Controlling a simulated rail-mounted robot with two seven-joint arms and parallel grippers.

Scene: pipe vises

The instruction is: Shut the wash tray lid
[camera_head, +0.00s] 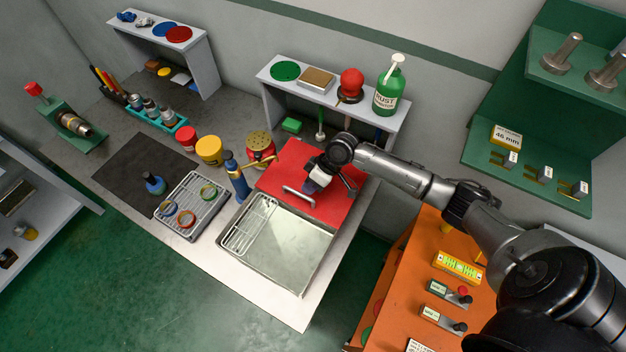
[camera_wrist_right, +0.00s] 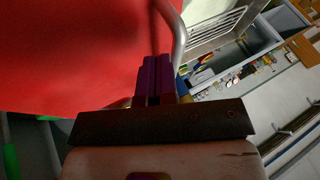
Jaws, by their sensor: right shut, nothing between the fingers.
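The wash tray (camera_head: 290,250) is an open metal basin with a wire rack at its left end. Its red lid (camera_head: 329,211) is at the back of the basin, leaving the basin uncovered; I cannot tell its exact tilt. A metal bar handle (camera_head: 298,197) is on the lid near the basin side. My right gripper (camera_head: 312,187) is shut and empty, just beside the handle over the red face. In the right wrist view, the closed purple fingers (camera_wrist_right: 154,78) are close to the handle (camera_wrist_right: 180,38); contact cannot be told. My left gripper is not in view.
A blue bottle (camera_head: 236,178) and a red tin (camera_head: 261,151) stand left of the lid. A rack with rings (camera_head: 193,205) is left of the basin. A grey shelf (camera_head: 270,108) with a green bottle (camera_head: 389,89) stands behind. An orange cart (camera_head: 400,285) is at the right.

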